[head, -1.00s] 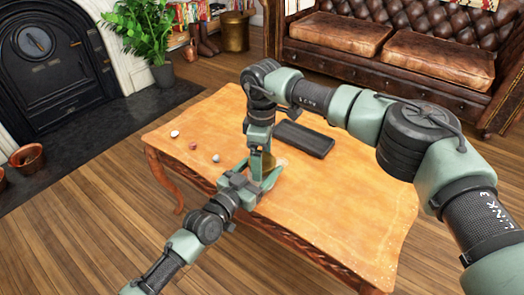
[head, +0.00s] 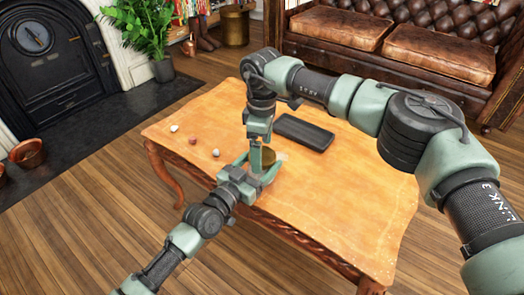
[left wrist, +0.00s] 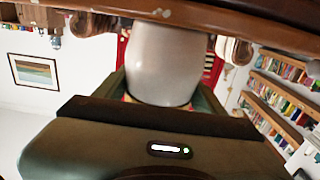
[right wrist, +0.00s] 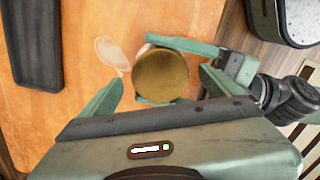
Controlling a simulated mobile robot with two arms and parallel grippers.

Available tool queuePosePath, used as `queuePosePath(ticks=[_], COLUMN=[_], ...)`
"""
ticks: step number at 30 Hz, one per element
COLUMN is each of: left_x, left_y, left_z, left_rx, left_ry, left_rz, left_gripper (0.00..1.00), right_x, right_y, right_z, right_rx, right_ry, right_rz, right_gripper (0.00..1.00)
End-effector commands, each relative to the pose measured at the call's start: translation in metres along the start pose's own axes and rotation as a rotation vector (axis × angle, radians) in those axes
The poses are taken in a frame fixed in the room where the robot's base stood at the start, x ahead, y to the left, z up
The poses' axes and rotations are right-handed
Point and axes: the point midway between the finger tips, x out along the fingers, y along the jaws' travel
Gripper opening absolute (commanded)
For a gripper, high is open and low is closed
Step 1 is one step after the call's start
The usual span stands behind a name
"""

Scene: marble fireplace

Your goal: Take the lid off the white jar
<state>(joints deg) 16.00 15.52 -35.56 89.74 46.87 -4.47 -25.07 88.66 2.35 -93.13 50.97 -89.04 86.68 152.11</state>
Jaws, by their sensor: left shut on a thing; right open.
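The white jar (left wrist: 165,62) stands on the wooden table and fills the middle of the left wrist view. Its round brass-coloured lid (right wrist: 160,77) is on top, seen from above in the right wrist view and partly in the head view (head: 268,156). My left gripper (head: 262,170) is shut on the jar from the near side, a finger on each side of it. My right gripper (head: 262,145) points down over the jar. Its open fingers are on either side of the lid, with gaps visible in the right wrist view.
A black tray (head: 303,132) lies behind the jar. Small balls, white (head: 174,128) and reddish (head: 192,139), lie at the table's left. The table's right part (head: 350,200) is clear.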

Motion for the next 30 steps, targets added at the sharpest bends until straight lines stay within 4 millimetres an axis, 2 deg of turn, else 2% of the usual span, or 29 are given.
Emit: queuePosePath(ticks=[6, 14, 15, 17, 26, 30], left_x=[0.000, 0.000, 0.000, 0.000, 0.000, -0.010], left_y=[0.000, 0.000, 0.000, 0.000, 0.000, -0.001], left_z=[0.001, 0.001, 0.001, 0.000, 0.000, 0.000], left_rx=[0.000, 0.000, 0.000, 0.000, 0.000, 0.001], left_ry=[-0.001, -0.001, -0.001, -0.001, -0.001, -0.003], left_rz=[0.000, 0.000, 0.000, 0.000, 0.000, -0.001], left_gripper=[0.00, 0.00, 0.78, 0.95, 0.95, 0.95], right_x=[-0.030, -0.035, -0.035, -0.035, -0.035, -0.039], right_y=[0.000, 0.000, 0.000, 0.000, 0.000, 0.000], right_z=[0.000, 0.000, 0.000, 0.000, 0.000, 0.000], right_rx=[0.000, 0.000, 0.000, 0.000, 0.000, 0.000], right_ry=[0.001, 0.000, 0.001, 0.000, 0.000, 0.000], right_rz=[0.002, 0.000, 0.000, 0.000, 0.000, 0.000], right_gripper=[0.94, 0.94, 0.94, 0.94, 0.94, 0.94])
